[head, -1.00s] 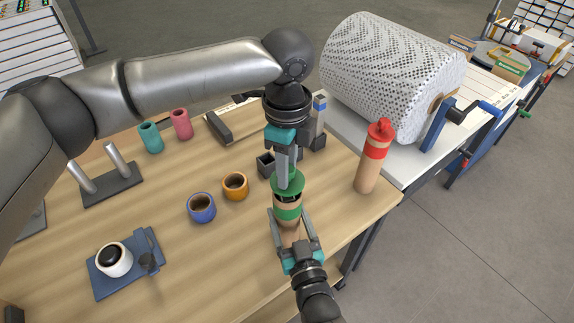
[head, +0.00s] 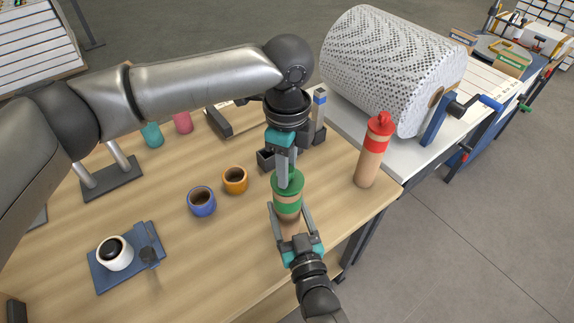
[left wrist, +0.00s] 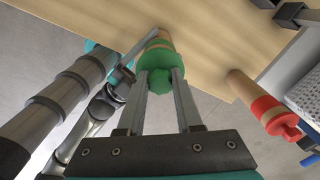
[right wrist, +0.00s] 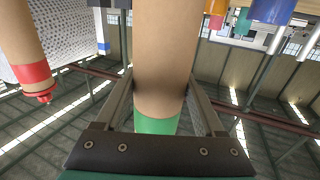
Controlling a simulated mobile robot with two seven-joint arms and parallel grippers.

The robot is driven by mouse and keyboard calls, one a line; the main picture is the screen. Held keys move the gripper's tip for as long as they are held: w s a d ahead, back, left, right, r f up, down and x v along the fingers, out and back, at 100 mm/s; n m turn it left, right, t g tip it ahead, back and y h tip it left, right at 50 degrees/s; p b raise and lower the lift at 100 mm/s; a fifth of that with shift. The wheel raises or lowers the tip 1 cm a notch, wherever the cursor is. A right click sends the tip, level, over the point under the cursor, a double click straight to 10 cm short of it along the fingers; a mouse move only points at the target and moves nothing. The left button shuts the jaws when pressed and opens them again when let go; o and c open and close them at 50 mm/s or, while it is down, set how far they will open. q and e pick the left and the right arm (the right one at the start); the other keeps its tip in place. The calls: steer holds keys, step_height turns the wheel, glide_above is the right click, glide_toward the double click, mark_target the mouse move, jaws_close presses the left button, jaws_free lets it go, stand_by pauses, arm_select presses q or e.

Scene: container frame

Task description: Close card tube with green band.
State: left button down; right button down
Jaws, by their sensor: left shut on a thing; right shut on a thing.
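The card tube (head: 289,215) with the green band (head: 288,204) stands upright near the table's front edge. Its green cap (head: 287,181) sits on the tube's top, with no gap visible between them in the head view. My left gripper (head: 290,184) comes from above and is shut on the cap's knob (left wrist: 160,82). My right gripper (head: 291,212) comes from the front and is shut around the tube body, which fills the right wrist view (right wrist: 168,60). Whether the cap is fully seated cannot be told.
A red-banded tube (head: 371,158) with a red cap stands to the right. An orange cup (head: 235,181) and a blue cup (head: 201,203) stand to the left. A white mug (head: 115,254) is on a blue tray (head: 100,281). A large patterned roll (head: 390,70) lies behind.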

arm_select(q)
steer(key=shift+f, duration=0.45)
steer(key=c, duration=0.5)
jaws_free()
steer(key=shift+r, duration=0.1)
step_height(320, 180, up, 12)
arm_select(e)
jaws_free()
